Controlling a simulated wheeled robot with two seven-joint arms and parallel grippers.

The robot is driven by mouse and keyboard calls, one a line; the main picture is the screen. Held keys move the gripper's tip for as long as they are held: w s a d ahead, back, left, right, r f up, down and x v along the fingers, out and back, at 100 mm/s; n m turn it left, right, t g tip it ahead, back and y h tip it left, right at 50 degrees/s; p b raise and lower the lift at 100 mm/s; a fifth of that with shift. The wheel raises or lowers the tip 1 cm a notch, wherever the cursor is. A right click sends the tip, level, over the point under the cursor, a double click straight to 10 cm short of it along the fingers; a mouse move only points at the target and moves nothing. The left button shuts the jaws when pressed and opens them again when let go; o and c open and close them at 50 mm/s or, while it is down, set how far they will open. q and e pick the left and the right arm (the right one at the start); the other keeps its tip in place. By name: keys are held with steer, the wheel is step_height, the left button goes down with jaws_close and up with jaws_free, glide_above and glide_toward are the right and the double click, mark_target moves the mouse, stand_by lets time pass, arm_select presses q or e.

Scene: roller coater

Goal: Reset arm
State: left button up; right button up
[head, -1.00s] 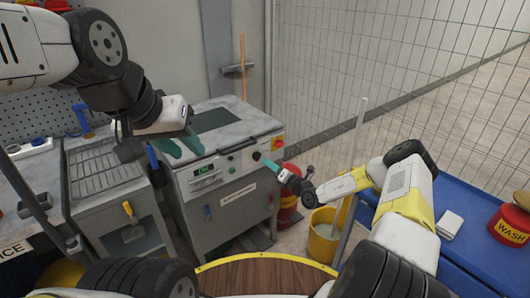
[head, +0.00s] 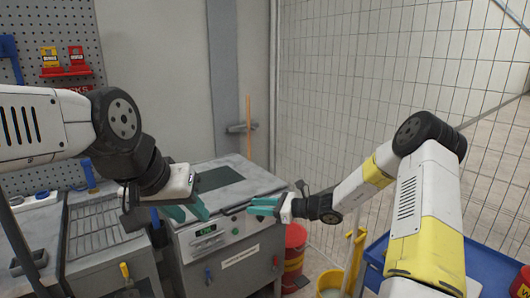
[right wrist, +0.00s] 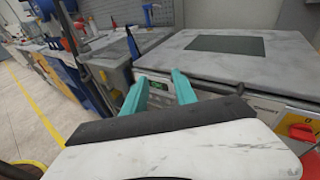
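My left gripper (head: 190,211) hangs in front of the grey machine (head: 222,245) with its two teal fingers apart and nothing seen between them. My right gripper (head: 254,206) points left across the machine's front, near the top edge. In the right wrist view its teal fingers (right wrist: 156,84) are spread and empty, with the machine's marble-like top (right wrist: 285,60) beyond them. I cannot tell whether either gripper touches the machine.
A drain-board unit (head: 95,235) stands left of the machine. A red canister (head: 293,255) and a yellow bucket (head: 330,285) stand to its right. A blue table (head: 490,265) is at the right, and a wire fence (head: 350,100) closes off the back.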

steer(key=s+d+r+n+g+h, duration=0.1)
steer(key=s+r+n+g+h, duration=0.15)
steer(key=s+r+n, duration=0.45)
steer(key=s+d+r+n+g+h, duration=0.2)
steer(key=s+r+n+h, duration=0.3)
steer(key=s, duration=0.4)
steer(key=s+d+r+n+t+h, duration=0.2)
steer(key=s+d+r+n, duration=0.2)
steer(key=s, duration=0.4)
steer(key=s+d+r+n+t+h, duration=0.3)
steer(key=s+d+r+n, duration=0.1)
steer(key=s+d, duration=0.3)
steer(key=d+n, duration=0.1)
steer(key=d, duration=0.1)
steer(key=shift+s+d+n, duration=0.3)
steer(key=shift+s+n, duration=0.1)
arm_select(q)
steer(key=shift+c, duration=0.4)
